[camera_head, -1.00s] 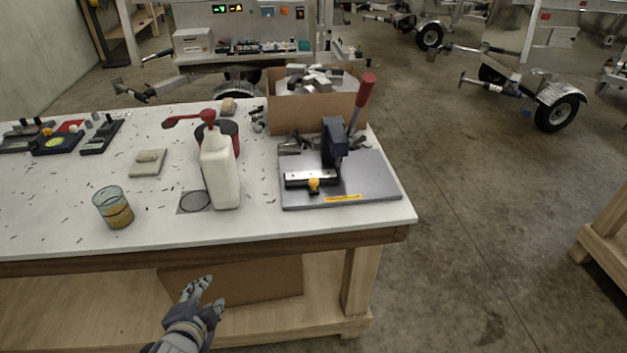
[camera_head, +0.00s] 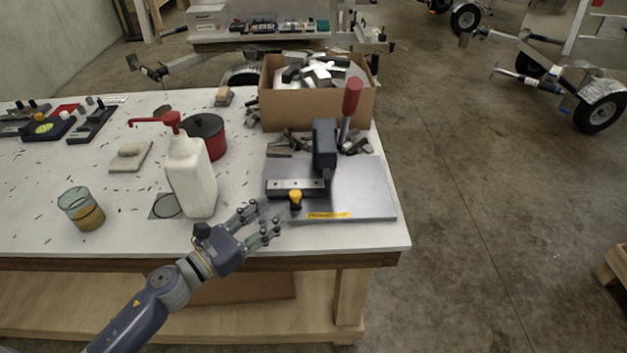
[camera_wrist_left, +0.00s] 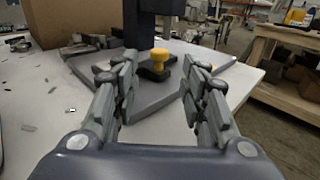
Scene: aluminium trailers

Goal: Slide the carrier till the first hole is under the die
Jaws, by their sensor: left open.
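The press stands on a grey base plate (camera_head: 365,190) near the table's right end, with a dark upright head (camera_head: 325,145) and a red lever (camera_head: 351,97). The carrier is a dark bar with a light top strip (camera_head: 283,187) at the front left of the head, with a yellow knob (camera_head: 295,196) on its front. My left gripper (camera_head: 272,220) is open and empty, just left of and in front of the knob. In the left wrist view the yellow knob (camera_wrist_left: 159,56) shows ahead between the open fingers (camera_wrist_left: 158,88), apart from them. The die and the carrier's holes cannot be made out. My right gripper is not in view.
A white pump bottle (camera_head: 190,177) stands left of the press, with a red pot (camera_head: 207,135) behind it. A glass of amber liquid (camera_head: 82,210) is farther left. A cardboard box of metal pieces (camera_head: 318,112) stands behind the press. Small dark shavings litter the table.

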